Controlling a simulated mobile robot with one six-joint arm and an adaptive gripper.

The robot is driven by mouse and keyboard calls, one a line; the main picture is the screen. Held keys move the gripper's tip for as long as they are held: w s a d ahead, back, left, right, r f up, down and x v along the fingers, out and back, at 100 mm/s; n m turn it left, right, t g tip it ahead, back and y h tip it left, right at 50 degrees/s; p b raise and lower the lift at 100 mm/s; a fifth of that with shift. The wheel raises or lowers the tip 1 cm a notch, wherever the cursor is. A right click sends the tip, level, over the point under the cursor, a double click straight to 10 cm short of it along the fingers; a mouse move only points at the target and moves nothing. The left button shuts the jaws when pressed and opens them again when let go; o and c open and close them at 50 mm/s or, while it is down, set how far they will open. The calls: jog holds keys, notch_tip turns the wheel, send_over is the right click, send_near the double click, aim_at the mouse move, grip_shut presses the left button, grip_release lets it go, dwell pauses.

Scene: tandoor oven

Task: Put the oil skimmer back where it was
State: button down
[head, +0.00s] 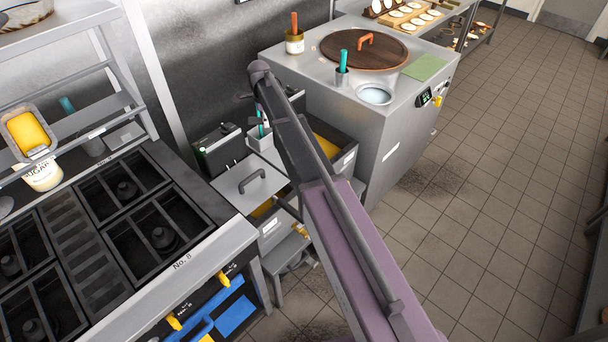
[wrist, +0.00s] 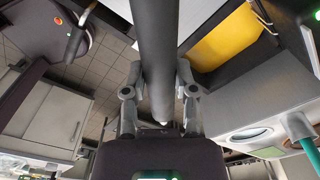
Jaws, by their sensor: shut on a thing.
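My gripper (wrist: 159,122) shows in the wrist view with its two fingers on either side of a thick dark grey rod. It is shut on this rod, which looks like the handle of the oil skimmer (wrist: 160,50). The handle runs up out of the top of the wrist view, and the scoop end is not seen. In the head view my arm crosses the middle of the picture, and I cannot make out the gripper or the skimmer there. The fryer's yellow oil (head: 327,146) lies right behind my arm; yellow also shows at upper right in the wrist view (wrist: 226,40).
A steel lid with a handle (head: 250,187) covers much of the nearer fryer well. A white holder (head: 262,141) with a teal-handled tool stands behind it. The steel tandoor counter (head: 400,135) is to the right, the stove (head: 183,262) to the left. Tiled floor (head: 500,180) is clear at right.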

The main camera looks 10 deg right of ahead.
jog(key=s+d+f+n+b, duration=0.1)
jog(key=s+f+n+b, duration=0.1)
jog(key=s+n, duration=0.7)
jog(key=shift+s, duration=1.75)
jog(key=shift+f, duration=0.2)
notch_tip(320, 180, down, 6)
jog(key=b, duration=0.6)
jog(key=shift+f, duration=0.15)
jog(key=shift+f+b, duration=1.8)
jog(key=shift+b, duration=0.2)
jog(key=shift+c, duration=2)
grip_release()
jog(key=shift+r, duration=0.2)
